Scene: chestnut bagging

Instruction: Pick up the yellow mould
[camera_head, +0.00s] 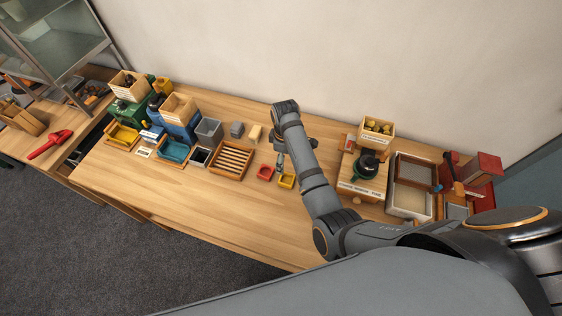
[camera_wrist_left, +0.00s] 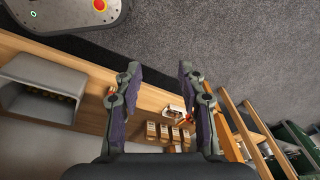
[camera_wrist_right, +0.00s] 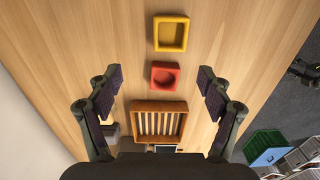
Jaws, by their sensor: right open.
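The yellow mould (camera_head: 287,181) is a small square open-topped block on the table, just right of the red mould (camera_head: 265,172). In the right wrist view the yellow mould (camera_wrist_right: 171,34) lies at the top centre, beyond the red mould (camera_wrist_right: 165,76). My right gripper (camera_head: 281,163) hangs above the table near both moulds, its tips close to the yellow one in the head view. In the right wrist view my right gripper (camera_wrist_right: 161,82) has its fingers wide apart with nothing between them. My left gripper (camera_wrist_left: 160,75) shows only in its wrist view, fingers apart and empty.
A slatted wooden tray (camera_head: 232,160) stands left of the red mould. A wooden press stand (camera_head: 362,183) and a sieve tray (camera_head: 408,204) are to the right. Bins and boxes crowd the table's left back. The table's front middle (camera_head: 190,205) is clear.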

